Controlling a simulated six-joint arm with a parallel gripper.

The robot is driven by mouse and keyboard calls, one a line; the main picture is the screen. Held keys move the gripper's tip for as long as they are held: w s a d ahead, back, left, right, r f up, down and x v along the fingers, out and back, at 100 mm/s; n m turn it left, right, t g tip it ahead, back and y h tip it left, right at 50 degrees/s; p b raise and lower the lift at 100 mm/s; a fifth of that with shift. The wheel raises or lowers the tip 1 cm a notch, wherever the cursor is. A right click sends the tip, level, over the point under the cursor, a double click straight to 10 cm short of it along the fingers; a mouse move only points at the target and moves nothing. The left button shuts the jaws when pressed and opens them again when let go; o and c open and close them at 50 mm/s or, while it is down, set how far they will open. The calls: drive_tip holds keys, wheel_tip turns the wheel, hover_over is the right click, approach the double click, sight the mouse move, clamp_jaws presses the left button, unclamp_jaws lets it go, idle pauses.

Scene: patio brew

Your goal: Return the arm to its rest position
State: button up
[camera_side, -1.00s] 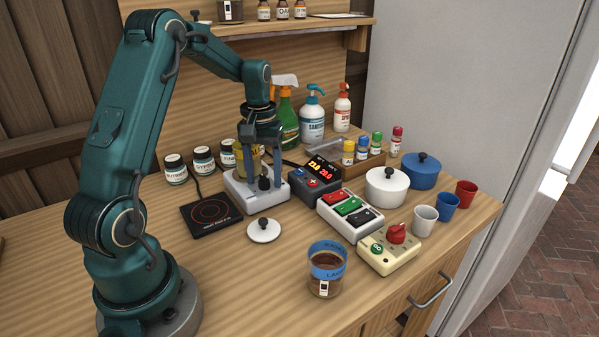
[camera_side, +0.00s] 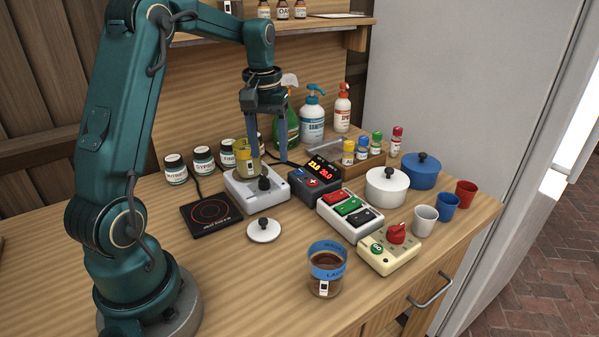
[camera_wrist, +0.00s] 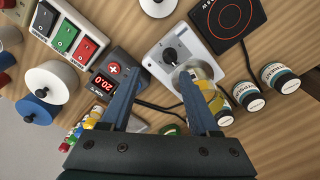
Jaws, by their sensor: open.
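My gripper (camera_side: 266,137) is open and empty, pointing down above the white stirrer base (camera_side: 238,187) with its black knob. A glass with a yellow band (camera_side: 246,163) stands on that base. In the wrist view the two fingers (camera_wrist: 158,98) are spread wide, and the right finger overlaps the glass (camera_wrist: 205,78) from the camera's viewpoint. The white base (camera_wrist: 158,56) shows there too. I see nothing held between the fingers.
A black hotplate (camera_side: 211,213), a white lid (camera_side: 264,230) and a blue-banded glass of brown liquid (camera_side: 327,267) stand nearby. A temperature controller (camera_side: 316,178), switch box (camera_side: 350,213), white pot (camera_side: 386,188) and spray bottles (camera_side: 312,118) are to the right. Jars (camera_side: 204,160) line the back.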

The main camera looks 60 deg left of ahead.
drive_tip(key=s+d+r+m+t, duration=0.35)
drive_tip(key=d+r, duration=0.45)
drive_tip(key=d, duration=0.4)
drive_tip(key=s+d+f+m+t, duration=0.1)
drive_tip(key=s+d+f+m, duration=0.3)
drive_tip(key=s, duration=0.5)
drive_tip(key=shift+s+d+f+m, duration=0.2)
drive_tip(key=shift+s+d+m, duration=0.15)
drive_tip(key=shift+d, duration=0.75)
